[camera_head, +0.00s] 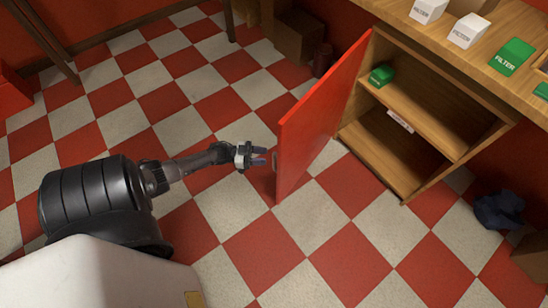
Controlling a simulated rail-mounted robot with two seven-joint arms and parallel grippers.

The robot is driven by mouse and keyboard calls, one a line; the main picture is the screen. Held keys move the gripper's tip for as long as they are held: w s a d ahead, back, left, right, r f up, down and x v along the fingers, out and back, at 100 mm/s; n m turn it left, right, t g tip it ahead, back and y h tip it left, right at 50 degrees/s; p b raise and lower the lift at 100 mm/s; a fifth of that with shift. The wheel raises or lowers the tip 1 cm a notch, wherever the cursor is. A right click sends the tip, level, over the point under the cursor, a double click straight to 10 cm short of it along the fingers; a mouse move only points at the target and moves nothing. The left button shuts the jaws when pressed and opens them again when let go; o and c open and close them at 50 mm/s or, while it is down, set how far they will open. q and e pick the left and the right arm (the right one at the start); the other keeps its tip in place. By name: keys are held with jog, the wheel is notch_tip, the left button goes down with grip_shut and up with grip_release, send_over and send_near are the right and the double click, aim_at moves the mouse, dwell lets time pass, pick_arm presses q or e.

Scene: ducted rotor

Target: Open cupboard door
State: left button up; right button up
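The red cupboard door (318,124) stands swung well out from the wooden cupboard (461,101), and the shelves inside show. My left gripper (262,156) is near the free edge of the door, by a small handle (275,161). Its two fingers are apart, with a gap between them. I cannot tell whether a fingertip touches the handle. My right gripper is not in view.
A green box (381,75) lies on the upper shelf and a white one (400,121) below. Filter boxes (466,31) stand on top. A dark crumpled thing (499,210) lies on the floor at right. The checkered floor (300,250) before the door is clear.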

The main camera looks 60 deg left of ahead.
pick_arm(q)
jog(key=shift+b+x, duration=0.5)
jog(key=shift+x, duration=2.05)
grip_shut()
